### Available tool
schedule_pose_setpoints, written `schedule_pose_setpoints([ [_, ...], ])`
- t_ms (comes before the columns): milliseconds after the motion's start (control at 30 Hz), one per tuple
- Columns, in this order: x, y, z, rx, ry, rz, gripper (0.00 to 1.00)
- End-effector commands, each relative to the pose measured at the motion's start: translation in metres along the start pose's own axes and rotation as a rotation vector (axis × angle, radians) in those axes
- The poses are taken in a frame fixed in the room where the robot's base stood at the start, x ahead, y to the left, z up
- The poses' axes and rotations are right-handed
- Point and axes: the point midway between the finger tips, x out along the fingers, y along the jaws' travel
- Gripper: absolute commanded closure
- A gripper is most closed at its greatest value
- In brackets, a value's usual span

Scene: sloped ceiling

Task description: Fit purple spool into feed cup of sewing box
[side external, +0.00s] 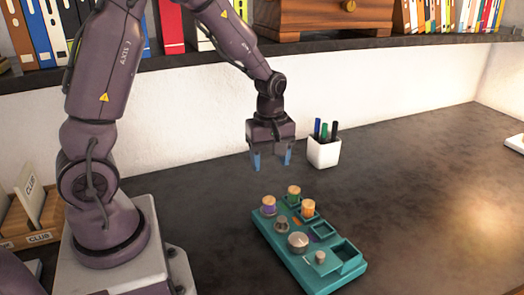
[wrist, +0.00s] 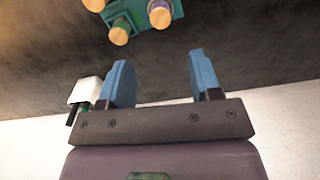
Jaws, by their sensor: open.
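The purple spool (side external: 268,206), with a pale wooden top, stands upright at the far left corner of the teal sewing box (side external: 318,283). It also shows at the top of the wrist view (wrist: 160,14). A square recess with purple inside (side external: 322,231) is on the box's right side, and a larger open square compartment (side external: 347,252) is nearer the front right corner. I cannot tell for sure which one is the feed cup. My gripper (side external: 272,162) is open and empty, above and behind the box, apart from the spools. Its blue fingers (wrist: 160,62) point toward the box in the wrist view.
A green spool (side external: 294,192) and an orange spool (side external: 308,208) stand beside the purple one. Several grey knobs (side external: 298,241) rise from the box. A white pen cup (side external: 323,152) stands right of my gripper. The dark desk (side external: 430,190) is clear at right.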

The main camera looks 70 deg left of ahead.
Motion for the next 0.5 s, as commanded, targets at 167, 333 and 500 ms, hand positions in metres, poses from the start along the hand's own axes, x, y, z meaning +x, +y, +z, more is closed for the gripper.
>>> schedule_pose_setpoints([
  [167,-0.046,-0.008,0.018,0.212,0.019,0.079,0.42],
  [333,-0.108,-0.037,0.050,0.613,0.086,0.200,0.42],
  [500,-0.151,-0.079,0.077,1.018,0.203,0.297,0.42],
])
